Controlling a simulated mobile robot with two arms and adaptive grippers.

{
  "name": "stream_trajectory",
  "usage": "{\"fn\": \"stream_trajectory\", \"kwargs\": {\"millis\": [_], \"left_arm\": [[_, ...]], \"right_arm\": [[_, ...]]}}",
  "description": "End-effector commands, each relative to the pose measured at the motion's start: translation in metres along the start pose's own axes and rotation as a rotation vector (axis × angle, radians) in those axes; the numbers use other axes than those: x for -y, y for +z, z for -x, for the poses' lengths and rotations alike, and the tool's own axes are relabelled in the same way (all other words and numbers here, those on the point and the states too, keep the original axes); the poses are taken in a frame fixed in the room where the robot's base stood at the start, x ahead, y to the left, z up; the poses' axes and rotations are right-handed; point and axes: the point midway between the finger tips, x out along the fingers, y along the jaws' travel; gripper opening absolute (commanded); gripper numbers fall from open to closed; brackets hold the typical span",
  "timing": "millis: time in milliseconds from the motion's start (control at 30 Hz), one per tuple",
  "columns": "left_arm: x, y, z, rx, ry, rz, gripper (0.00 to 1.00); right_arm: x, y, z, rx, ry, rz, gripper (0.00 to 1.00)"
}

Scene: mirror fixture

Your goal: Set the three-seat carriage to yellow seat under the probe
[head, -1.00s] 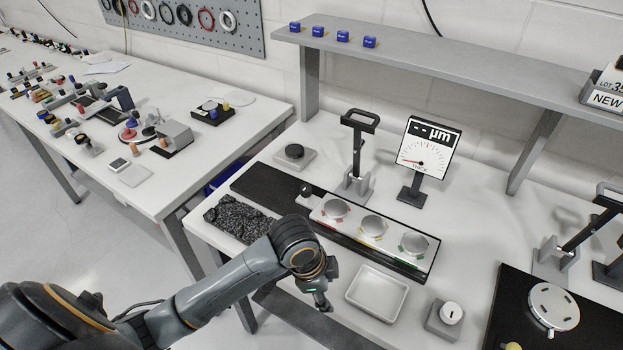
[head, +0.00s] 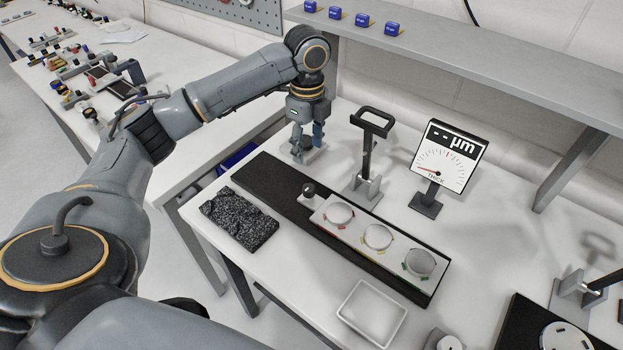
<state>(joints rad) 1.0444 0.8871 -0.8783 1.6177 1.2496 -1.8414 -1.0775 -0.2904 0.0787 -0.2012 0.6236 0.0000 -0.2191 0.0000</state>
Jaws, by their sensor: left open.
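The three-seat carriage (head: 357,227) lies on a long black rail (head: 275,183), toward the rail's right end. Its seats each hold a round silver disc: red-marked seat (head: 338,215) at left, yellow-marked seat (head: 377,237) in the middle, green-marked seat (head: 420,263) at right. A black knob (head: 308,190) stands at the carriage's left end. A lever stand (head: 368,186) with a black handle, apparently the probe's, stands behind the rail, nearest the red seat; the probe tip cannot be made out.
A dial gauge marked µm (head: 446,158) stands behind the carriage. A dark granular pad (head: 239,218) lies in front of the rail, and a white tray (head: 372,312) near the front edge. A shelf (head: 450,52) with blue cubes runs along the back.

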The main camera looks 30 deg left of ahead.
Motion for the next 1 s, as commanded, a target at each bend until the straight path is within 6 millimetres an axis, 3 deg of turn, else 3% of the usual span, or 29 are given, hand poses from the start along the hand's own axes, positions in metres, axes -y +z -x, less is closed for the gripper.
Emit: {"fn": "stream_trajectory", "kwargs": {"millis": [200,600,800,1000], "left_arm": [[-0.002,-0.001,-0.039,0.000,0.006,0.002,0.52],[-0.001,-0.001,-0.114,0.001,0.001,0.002,0.52],[-0.001,-0.001,-0.129,0.001,0.000,0.000,0.52],[-0.001,-0.001,-0.131,0.002,-0.001,0.000,0.52]], "right_arm": [[0.003,0.021,0.014,0.033,-0.004,-0.001,0.40],[0.000,0.003,0.030,0.008,0.000,-0.001,0.40],[-0.001,0.003,0.033,0.008,0.000,-0.002,0.40],[-0.001,0.004,0.032,0.009,0.000,-0.002,0.40]]}}
